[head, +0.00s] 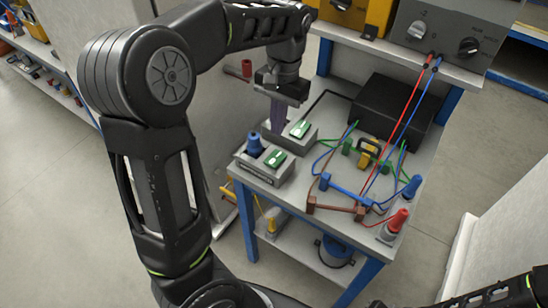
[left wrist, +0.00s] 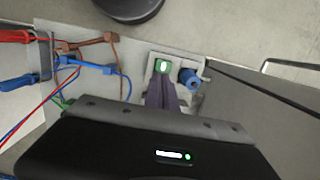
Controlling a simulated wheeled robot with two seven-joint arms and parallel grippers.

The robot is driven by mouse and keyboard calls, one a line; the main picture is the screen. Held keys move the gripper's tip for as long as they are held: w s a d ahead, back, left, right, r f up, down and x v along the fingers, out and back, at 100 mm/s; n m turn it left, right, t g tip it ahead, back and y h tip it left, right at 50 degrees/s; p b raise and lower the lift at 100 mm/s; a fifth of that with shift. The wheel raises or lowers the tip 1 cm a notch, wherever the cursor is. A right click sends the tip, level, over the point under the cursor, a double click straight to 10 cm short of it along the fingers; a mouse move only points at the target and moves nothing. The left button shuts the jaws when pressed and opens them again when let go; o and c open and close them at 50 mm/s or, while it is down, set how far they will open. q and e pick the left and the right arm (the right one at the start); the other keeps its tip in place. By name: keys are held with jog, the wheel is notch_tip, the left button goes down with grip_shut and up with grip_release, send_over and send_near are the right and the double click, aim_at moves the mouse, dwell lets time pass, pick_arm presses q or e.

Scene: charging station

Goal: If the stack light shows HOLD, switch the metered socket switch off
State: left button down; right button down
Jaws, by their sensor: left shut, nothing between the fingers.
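Two grey socket boxes stand at the table's left edge. The front box (head: 258,168) carries a green rocker switch (head: 275,158) and a blue plug (head: 255,143); the back box carries another green switch (head: 300,129). Which one is metered I cannot tell. My left gripper (head: 277,127) points down at the back box, just left of its switch, shut and empty. In the left wrist view its purple-grey fingers (left wrist: 160,95) lie close to the front green switch (left wrist: 162,66), with the blue plug (left wrist: 190,78) beside it; the back switch is hidden. I see no stack light. My right gripper is out of view.
A black box (head: 395,108) stands at the table's back. Coloured cables and brown and blue connector bars (head: 340,203) cover the middle and right. Red and blue plugs (head: 398,220) stand at the right edge. A grey knob panel (head: 450,33) is above the back.

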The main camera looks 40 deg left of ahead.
aim_at(273, 166)
pick_arm(q)
jog(key=f, duration=0.3)
jog(key=s+f+p, duration=0.1)
jog(key=f, duration=0.7)
jog(key=shift+s+f+p, duration=0.1)
jog(key=shift+s+p, duration=0.2)
jog(key=shift+s+f+t+b, duration=0.15)
jog(key=shift+f+t+b, duration=0.25)
jog(key=shift+f+b, duration=0.4)
jog(key=shift+r, duration=0.45)
jog(key=shift+r+p, duration=0.1)
jog(key=shift+p, duration=0.25)
jog(key=shift+r+p, duration=0.6)
jog(key=shift+r, duration=0.15)
